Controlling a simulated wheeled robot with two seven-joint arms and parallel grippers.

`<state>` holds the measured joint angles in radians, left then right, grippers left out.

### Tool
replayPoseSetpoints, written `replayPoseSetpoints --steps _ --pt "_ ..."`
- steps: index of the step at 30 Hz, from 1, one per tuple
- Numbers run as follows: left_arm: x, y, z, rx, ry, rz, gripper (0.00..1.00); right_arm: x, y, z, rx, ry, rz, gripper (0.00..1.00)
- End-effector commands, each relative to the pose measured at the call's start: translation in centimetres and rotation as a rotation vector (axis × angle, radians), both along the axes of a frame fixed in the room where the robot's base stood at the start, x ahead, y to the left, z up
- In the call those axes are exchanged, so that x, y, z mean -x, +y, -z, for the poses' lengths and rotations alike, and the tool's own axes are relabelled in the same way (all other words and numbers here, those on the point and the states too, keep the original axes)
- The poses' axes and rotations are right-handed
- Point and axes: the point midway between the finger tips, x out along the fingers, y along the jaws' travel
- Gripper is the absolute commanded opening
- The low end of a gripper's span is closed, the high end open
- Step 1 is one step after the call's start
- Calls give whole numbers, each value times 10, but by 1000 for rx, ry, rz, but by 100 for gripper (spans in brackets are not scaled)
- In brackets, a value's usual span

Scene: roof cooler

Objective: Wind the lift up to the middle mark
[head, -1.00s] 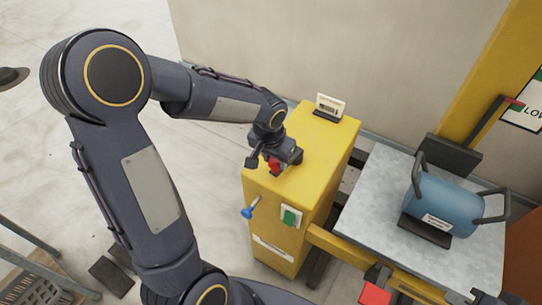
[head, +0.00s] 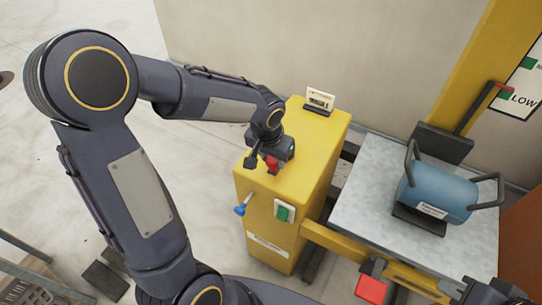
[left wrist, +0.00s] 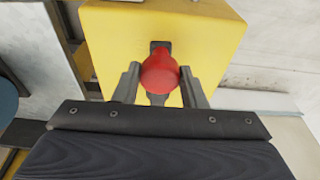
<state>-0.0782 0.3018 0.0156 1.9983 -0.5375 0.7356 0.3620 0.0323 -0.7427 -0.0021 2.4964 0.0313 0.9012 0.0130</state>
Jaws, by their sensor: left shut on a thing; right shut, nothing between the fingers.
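My left gripper (head: 268,158) is shut on a red knob (head: 271,168) on top of a yellow box (head: 300,140). In the left wrist view the red knob (left wrist: 160,72) sits between the two fingers, in front of a dark slot. The grey lift platform (head: 365,205) carries a blue unit (head: 437,190) with dark handles. A red pointer (head: 502,86) is close to the green mark by "LOW" on the white scale board (head: 522,90). A higher mark is cut off by the picture edge. My right gripper (head: 487,291) is partly visible at the bottom right, apart from the platform.
A blue-handled lever (head: 241,209) and a green button (head: 284,213) are on the box's side. A small labelled holder (head: 320,99) stands on its top. A yellow post (head: 490,50) and wall stand behind. A red block (head: 371,289) is at the platform's front.

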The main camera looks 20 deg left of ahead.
Motion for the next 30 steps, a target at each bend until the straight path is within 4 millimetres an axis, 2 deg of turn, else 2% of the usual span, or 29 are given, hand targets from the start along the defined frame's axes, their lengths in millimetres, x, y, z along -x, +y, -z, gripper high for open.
replayPoseSetpoints --steps 12,23,30 --pt "2 -24 3 6 9 8 11 0 0 7 0 0 0 0" --pt "2 -26 3 6 9 7 11 0 0 7 0 0 0 0" --pt "-2 -38 4 6 10 10 11 0 0 11 0 0 0 0"
